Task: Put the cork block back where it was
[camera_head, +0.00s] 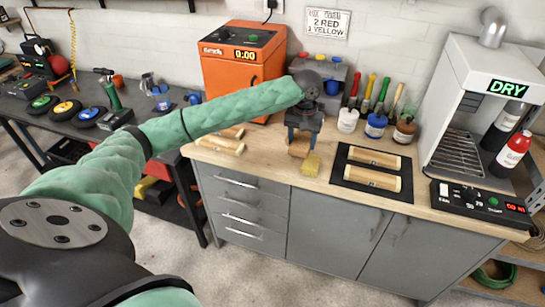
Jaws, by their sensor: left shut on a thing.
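My left gripper (300,136) is over the wooden counter, pointing down, at the end of the green-sleeved arm from the left. It is shut on a small brown block, which looks like the cork block (299,147). The block is at or just above the counter top; I cannot tell whether it touches. My right gripper is not in view.
A black mat (341,175) with two wooden cylinders lies to the right. More wooden pieces (220,145) lie to the left. Paint jars (376,125) with brushes stand behind the mat. An orange oven (235,75) is at the back, a drying machine (470,110) at the right.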

